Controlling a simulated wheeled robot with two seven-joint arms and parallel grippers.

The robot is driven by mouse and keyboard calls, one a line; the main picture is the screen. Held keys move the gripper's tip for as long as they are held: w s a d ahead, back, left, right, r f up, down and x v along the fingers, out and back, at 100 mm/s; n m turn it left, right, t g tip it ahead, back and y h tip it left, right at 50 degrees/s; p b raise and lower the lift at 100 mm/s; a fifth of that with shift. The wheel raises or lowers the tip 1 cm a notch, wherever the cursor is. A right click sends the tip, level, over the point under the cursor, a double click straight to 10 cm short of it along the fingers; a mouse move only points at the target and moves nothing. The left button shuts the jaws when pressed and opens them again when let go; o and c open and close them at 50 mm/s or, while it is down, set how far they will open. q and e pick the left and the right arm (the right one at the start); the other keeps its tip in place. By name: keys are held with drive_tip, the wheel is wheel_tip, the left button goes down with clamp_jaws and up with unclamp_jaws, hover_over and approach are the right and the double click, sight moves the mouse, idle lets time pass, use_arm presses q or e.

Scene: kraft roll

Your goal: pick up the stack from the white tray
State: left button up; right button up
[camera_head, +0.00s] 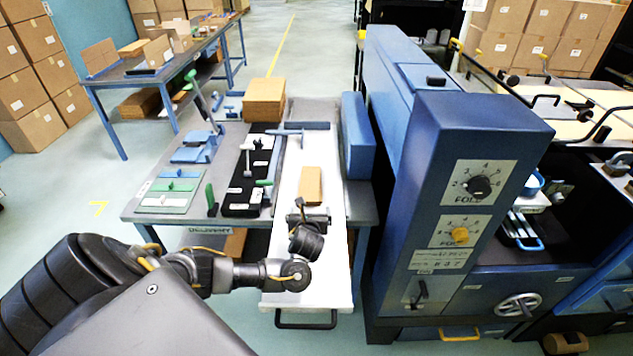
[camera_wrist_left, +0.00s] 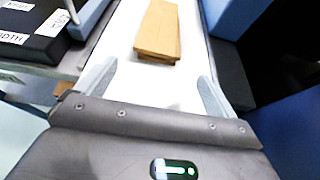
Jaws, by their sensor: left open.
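The stack (camera_head: 311,185) is a small tan cardboard pile lying on the white tray (camera_head: 327,259), near the middle of its length. In the left wrist view the stack (camera_wrist_left: 159,30) lies ahead of my left gripper (camera_wrist_left: 155,80), roughly centred between its two fingers. My left gripper (camera_head: 308,209) is open and empty above the white tray, on the near side of the stack and apart from it. The white tray also shows in the left wrist view (camera_wrist_left: 118,38). My right gripper is not in view.
A blue machine (camera_head: 440,180) with dials stands close on the right of the tray. A blue block (camera_head: 357,135) lies along the tray's right side. A black tool holder (camera_head: 243,190) lies on its left. A larger cardboard pile (camera_head: 264,100) stands behind.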

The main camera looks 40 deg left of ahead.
sight(310, 200)
use_arm(q)
drive_tip(key=x, duration=0.1)
drive_tip(key=b+x, duration=0.1)
drive_tip(key=x, duration=0.1)
drive_tip(key=shift+a, duration=0.45)
drive_tip(key=shift+x, duration=1)
drive_tip(key=shift+d, duration=0.1)
drive_tip(key=shift+w+f, duration=0.15)
drive_tip(key=shift+w, duration=0.15)
drive_tip(key=x, duration=0.3)
drive_tip(key=shift+w+a+f+b, duration=0.15)
drive_tip(key=shift+w+a+b, duration=0.05)
drive_tip(key=shift+w+b, duration=0.1)
drive_tip(key=shift+w+a+f, duration=0.1)
drive_tip(key=shift+w+a, duration=0.15)
drive_tip(key=shift+w, duration=0.05)
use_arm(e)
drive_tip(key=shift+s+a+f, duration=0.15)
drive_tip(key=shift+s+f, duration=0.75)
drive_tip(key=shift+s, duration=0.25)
